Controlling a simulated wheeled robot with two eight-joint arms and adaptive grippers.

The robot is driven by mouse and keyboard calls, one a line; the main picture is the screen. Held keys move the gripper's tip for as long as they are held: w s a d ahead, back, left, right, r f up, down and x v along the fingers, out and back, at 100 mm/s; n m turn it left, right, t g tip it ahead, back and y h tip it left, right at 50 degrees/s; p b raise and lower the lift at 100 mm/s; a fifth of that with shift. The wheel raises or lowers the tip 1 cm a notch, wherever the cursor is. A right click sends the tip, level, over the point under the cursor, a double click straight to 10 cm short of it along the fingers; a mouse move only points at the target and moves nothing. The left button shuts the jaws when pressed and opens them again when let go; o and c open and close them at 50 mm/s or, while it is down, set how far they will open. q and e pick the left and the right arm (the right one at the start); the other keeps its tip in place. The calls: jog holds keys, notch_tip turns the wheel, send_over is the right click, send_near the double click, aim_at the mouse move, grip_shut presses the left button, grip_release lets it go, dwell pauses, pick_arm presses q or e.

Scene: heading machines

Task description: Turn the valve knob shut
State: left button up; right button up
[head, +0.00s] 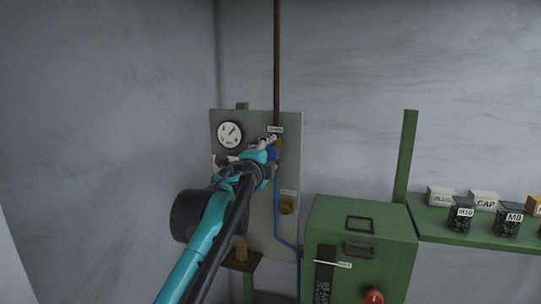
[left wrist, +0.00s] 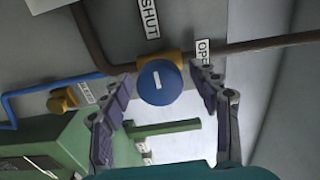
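The valve knob (left wrist: 160,83) is round and blue with a short white line on its face, on a brass valve body (left wrist: 176,60). In the left wrist view the line runs nearly straight up and down. A SHUT label (left wrist: 148,17) is above the knob and an OPEN label (left wrist: 203,50) is to its upper right. My left gripper (head: 266,148) is at the grey panel, partly covering the knob. Its fingers are open, one on each side of the knob, with gaps visible; the depth between them is hard to tell. My right gripper is not in view.
The panel (head: 258,213) carries a round gauge (head: 230,134), a lower brass fitting (head: 287,207) and a blue hose (head: 277,225). A green machine box (head: 381,235) stands right of it. A green shelf (head: 450,228) holds jars and boxes at the right.

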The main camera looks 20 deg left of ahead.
pick_arm(q)
jog(key=shift+s, duration=0.1)
jog(key=s, duration=1.1)
jog(key=shift+s+a, duration=0.2)
jog(key=shift+s, duration=0.2)
jog(key=shift+f, duration=0.1)
jog(key=s+a+f+n+g+y+b, duration=0.1)
jog(key=s+a+f+n+y+b, duration=0.2)
jog(key=f+b, duration=0.7)
jog(key=s+a+f+n+g+y+b, duration=0.15)
jog(key=s+f+n+b, duration=0.35)
jog(key=f, duration=1.1)
jog(key=s+a+f+n+g+y+b, duration=0.15)
jog(key=f+n+b, duration=0.4)
jog(key=f, duration=0.85)
jog(key=s+d+f+n+g+h+b, duration=0.1)
jog(key=s+d+f+g+b, duration=0.1)
jog(key=f, duration=1.1)
jog(key=s+d+f+n+g+h+b, duration=0.2)
jog(key=s+d+f+b, duration=0.2)
jog(key=f, duration=0.9)
jog(key=s+d+f+n+g+h+b, duration=0.1)
jog(key=s+d+f+g+h+b, duration=0.1)
jog(key=s+f+b, duration=0.5)
notch_tip(320, 180, down, 7)
jog(key=d+g+b, duration=0.1)
jog(key=b, duration=0.2)
jog(key=shift+s+d+n, duration=0.25)
jog(key=shift+n, duration=0.1)
